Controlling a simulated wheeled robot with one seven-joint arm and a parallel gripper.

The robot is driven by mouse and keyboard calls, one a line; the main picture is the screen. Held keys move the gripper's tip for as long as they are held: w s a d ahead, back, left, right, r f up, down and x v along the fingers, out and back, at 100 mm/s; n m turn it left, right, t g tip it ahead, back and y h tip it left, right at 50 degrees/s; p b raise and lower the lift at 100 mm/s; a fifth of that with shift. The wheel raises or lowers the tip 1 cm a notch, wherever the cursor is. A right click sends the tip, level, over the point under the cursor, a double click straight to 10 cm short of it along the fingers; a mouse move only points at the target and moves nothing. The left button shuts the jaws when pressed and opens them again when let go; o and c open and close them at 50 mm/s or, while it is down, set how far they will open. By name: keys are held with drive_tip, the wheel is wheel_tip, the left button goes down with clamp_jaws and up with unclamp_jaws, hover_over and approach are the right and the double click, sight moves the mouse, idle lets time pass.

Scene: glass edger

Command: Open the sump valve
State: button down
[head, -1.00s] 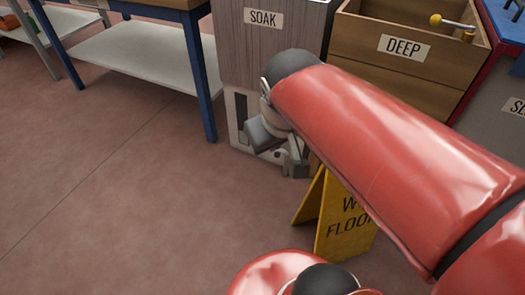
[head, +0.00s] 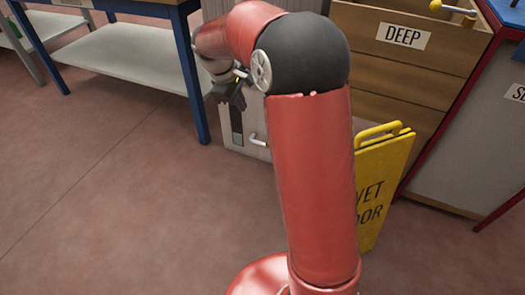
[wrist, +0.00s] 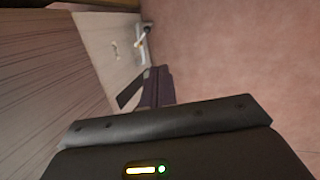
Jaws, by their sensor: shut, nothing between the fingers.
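A small pale handle (head: 258,140), which looks like the sump valve's lever, is low on the front of the light grey panel (head: 229,139) under the soak cabinet. It also shows in the wrist view (wrist: 143,42) near the top, sticking out from the panel's face. My gripper (head: 236,100) is up and to the left of the handle in the head view, in front of the panel and apart from the handle. Its dark fingers show shut and empty in the wrist view (wrist: 157,86). My red arm hides the cabinet's upper front and part of the panel.
A yellow wet-floor sign (head: 380,190) stands right of my arm. The wooden box marked DEEP (head: 365,60) is behind it. A blue-legged workbench (head: 188,75) with a pale lower shelf stands at left. The red floor in front is open.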

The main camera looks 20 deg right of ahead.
drive_tip(key=w+d+f+n+b, duration=0.1)
drive_tip(key=w+f, duration=0.2)
drive_tip(key=f, duration=0.5)
drive_tip(key=w+d+f+n+g+h+b, duration=0.1)
drive_tip(key=w+f, duration=0.3)
drive_tip(key=f, duration=0.4)
drive_tip(key=w+f+n+g+b, duration=0.1)
drive_tip(key=w+f, duration=0.3)
drive_tip(key=f, duration=0.5)
drive_tip(key=shift+d+n+h, duration=0.3)
drive_tip(key=shift+d+n, duration=0.1)
drive_tip(key=shift+n, duration=0.5)
drive_tip(key=s+d+f+b, duration=0.1)
drive_tip(key=s+d+f, duration=0.1)
drive_tip(key=d+f, duration=0.6)
drive_tip(key=shift+s+b, duration=0.3)
